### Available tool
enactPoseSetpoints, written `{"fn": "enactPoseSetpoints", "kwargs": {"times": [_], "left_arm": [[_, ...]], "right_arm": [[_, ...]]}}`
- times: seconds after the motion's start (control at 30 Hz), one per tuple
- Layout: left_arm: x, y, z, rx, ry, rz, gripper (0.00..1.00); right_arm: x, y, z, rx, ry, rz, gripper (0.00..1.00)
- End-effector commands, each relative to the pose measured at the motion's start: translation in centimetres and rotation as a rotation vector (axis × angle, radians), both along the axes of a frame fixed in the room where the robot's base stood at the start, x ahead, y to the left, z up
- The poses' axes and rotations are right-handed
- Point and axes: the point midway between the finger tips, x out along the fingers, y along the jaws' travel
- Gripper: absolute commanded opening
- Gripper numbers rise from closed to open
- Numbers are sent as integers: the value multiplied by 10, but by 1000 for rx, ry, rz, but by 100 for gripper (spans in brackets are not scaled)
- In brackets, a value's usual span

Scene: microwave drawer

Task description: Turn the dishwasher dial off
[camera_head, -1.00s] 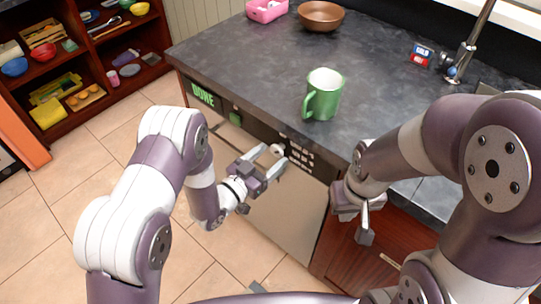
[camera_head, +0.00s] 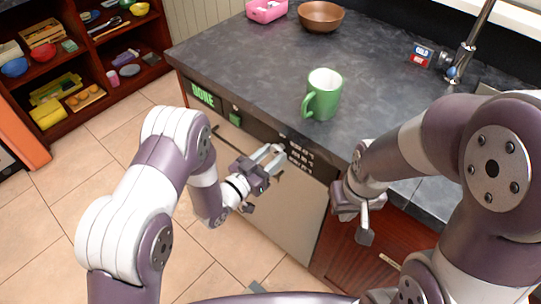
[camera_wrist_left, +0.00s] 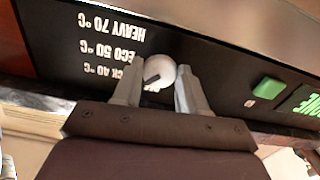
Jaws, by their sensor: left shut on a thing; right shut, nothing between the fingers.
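The dishwasher (camera_head: 272,205) has a pale front door under the dark counter, with a black control strip along its top. Its white round dial (camera_wrist_left: 160,72) has a dark pointer mark and sits beside the white printed programme labels (camera_wrist_left: 112,50), which appear upside down in the left wrist view. My left gripper (camera_head: 274,155) is shut on the dial, one finger on each side of it. In the head view the fingers largely hide the dial. My right gripper (camera_head: 364,222) is shut and empty, low in front of the red-brown cabinet to the right.
A green button (camera_wrist_left: 268,88) and a green "DONE" display (camera_head: 202,95) are on the same strip. A green mug (camera_head: 323,94) stands on the counter (camera_head: 240,65) above, with a brown bowl (camera_head: 321,16) and pink container (camera_head: 267,10) farther back.

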Motion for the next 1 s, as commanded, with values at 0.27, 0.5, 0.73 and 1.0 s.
{"fn": "enactPoseSetpoints", "kwargs": {"times": [0.27, 0.5, 0.73, 1.0], "left_arm": [[-1, 0, 0, -148, 151, 0, 11], [-1, -1, 0, -291, 296, 0, 11], [-2, -1, 0, -403, 409, 0, 11], [-1, -1, 0, -482, 486, 0, 11]], "right_arm": [[0, 0, 4, 0, 0, 0, 0], [0, 0, 8, 0, 0, 0, 0], [0, 0, 11, 0, 0, 0, 0], [0, 0, 13, 0, 0, 0, 0]]}}
